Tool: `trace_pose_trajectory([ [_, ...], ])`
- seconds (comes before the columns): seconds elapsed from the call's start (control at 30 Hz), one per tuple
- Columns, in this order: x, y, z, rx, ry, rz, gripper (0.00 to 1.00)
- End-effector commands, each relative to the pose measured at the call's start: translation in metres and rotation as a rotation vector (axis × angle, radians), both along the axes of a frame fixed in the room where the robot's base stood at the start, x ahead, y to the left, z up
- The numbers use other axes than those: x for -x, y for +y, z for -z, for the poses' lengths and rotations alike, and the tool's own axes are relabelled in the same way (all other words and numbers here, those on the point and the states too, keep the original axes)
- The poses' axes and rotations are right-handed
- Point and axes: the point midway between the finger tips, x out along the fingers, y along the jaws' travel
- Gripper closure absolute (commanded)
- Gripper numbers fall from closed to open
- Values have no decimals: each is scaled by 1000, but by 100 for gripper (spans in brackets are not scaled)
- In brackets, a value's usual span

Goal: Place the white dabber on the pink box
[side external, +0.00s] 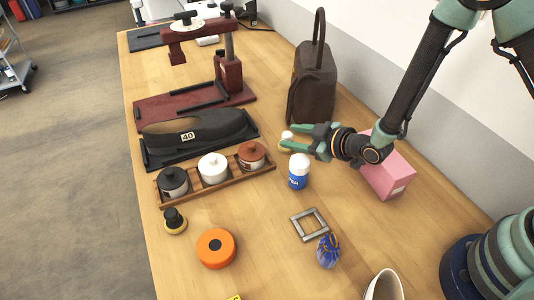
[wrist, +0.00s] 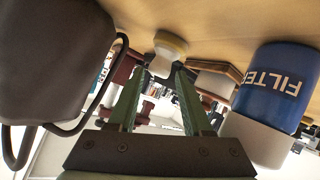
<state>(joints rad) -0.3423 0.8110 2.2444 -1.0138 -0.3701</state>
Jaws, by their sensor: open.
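The white dabber (side external: 287,136), a white knob on a pale yellow base, stands on the table, partly hidden by my gripper in the side view. In the wrist view the dabber (wrist: 171,43) appears upside down, just ahead of the fingertips. My gripper (side external: 298,138) is open and low over the table, its fingers pointing at the dabber; in the wrist view the gripper (wrist: 163,71) has its tips on either side of the knob's line. I cannot tell whether they touch it. The pink box (side external: 391,174) stands behind my gripper, partly hidden by my arm.
A blue-and-white filter bottle (side external: 298,172) stands close beside my gripper, and fills the right of the wrist view (wrist: 272,90). A dark brown bag (side external: 312,83) stands behind. A rack of jars (side external: 213,179) is left.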

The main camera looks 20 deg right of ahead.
Motion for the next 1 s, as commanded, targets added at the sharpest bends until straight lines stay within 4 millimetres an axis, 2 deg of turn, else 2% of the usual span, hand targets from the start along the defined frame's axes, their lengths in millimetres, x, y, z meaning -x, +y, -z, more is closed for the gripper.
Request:
trace_pose_trajectory([
  [0.17,-7,2,4,0,1,0,50],
  [0.53,-46,16,25,0,1,0,50],
  [0.9,-52,18,28,1,2,0,50],
  [0.97,-52,18,28,1,2,0,73],
  [1.0,-52,18,28,1,2,0,88],
])
